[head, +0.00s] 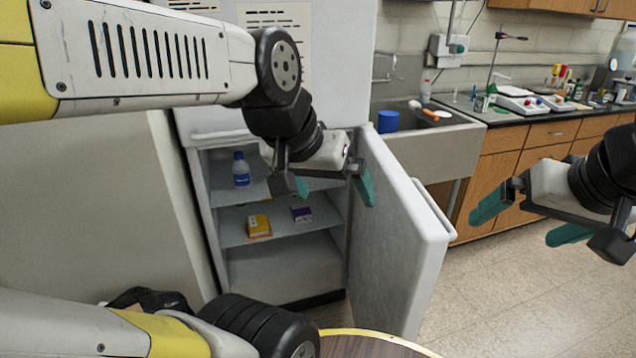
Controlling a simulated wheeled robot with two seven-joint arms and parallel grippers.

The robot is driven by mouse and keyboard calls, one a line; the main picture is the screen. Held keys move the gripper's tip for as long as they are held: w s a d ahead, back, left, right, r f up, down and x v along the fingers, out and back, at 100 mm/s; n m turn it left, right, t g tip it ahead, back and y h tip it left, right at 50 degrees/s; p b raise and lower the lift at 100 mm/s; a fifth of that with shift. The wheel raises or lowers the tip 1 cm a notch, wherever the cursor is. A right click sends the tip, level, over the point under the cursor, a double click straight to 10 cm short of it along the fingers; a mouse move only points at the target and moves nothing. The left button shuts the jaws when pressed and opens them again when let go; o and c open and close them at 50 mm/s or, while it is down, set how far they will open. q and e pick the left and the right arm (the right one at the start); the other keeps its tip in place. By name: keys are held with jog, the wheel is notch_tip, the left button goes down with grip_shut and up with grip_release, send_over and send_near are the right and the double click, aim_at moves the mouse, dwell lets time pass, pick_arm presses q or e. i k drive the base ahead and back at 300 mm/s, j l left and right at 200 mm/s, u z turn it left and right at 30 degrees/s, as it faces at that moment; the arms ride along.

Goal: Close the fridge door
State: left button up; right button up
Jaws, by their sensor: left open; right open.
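The fridge door (395,240) stands wide open, swung out toward me on the right side of the fridge, with its handle on the outer right face. The fridge interior (285,265) shows shelves with a blue-capped bottle (241,170), a yellow box (259,226) and a purple box (301,214). My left gripper (335,190) is open and empty in front of the fridge opening, with one finger close to the door's inner face; I cannot tell if it touches. My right gripper (530,220) is open and empty, to the right of the door and apart from it.
A sink (430,140) and a counter (560,116) with lab items stand behind the door. A round wooden table top (365,345) is at the bottom, near the door's lower end. The tiled floor (500,295) right of the door is clear.

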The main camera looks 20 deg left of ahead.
aim_at(399, 245)
jog(key=u, duration=1.25)
jog(key=l, duration=2.05)
jog(key=k+j, duration=0.15)
jog(key=k, duration=0.5)
